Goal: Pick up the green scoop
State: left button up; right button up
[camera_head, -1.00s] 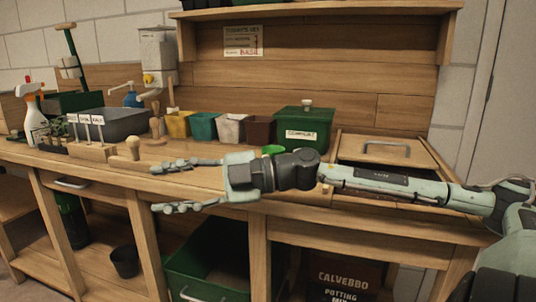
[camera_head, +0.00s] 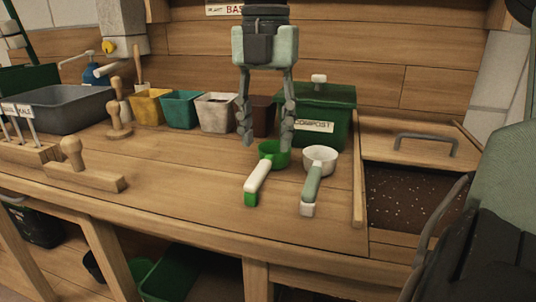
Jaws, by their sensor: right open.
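The green scoop lies on the wooden bench top, its green cup (camera_head: 274,154) toward the back and its white handle (camera_head: 258,180), with a green end, toward the front. A second scoop, with a white cup (camera_head: 320,159) and a pale green handle (camera_head: 312,186), lies just to its right. My right gripper (camera_head: 266,142) points down over the green scoop's cup with its two fingers apart. It is open and holds nothing. I cannot tell whether a fingertip touches the cup. My left gripper is not in view.
A green compost bin (camera_head: 328,112) stands close behind the scoops. Several pots, including a brown one (camera_head: 263,115), line the back. A soil bin (camera_head: 412,195) with a partly covering wooden lid (camera_head: 400,142) is at right. The bench left of the scoops is mostly clear.

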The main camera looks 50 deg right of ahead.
aim_at(263, 165)
jog(key=f, duration=0.7)
jog(key=shift+w+a+f, duration=0.15)
jog(key=shift+w+f, duration=0.05)
jog(key=shift+w, duration=0.15)
grip_shut()
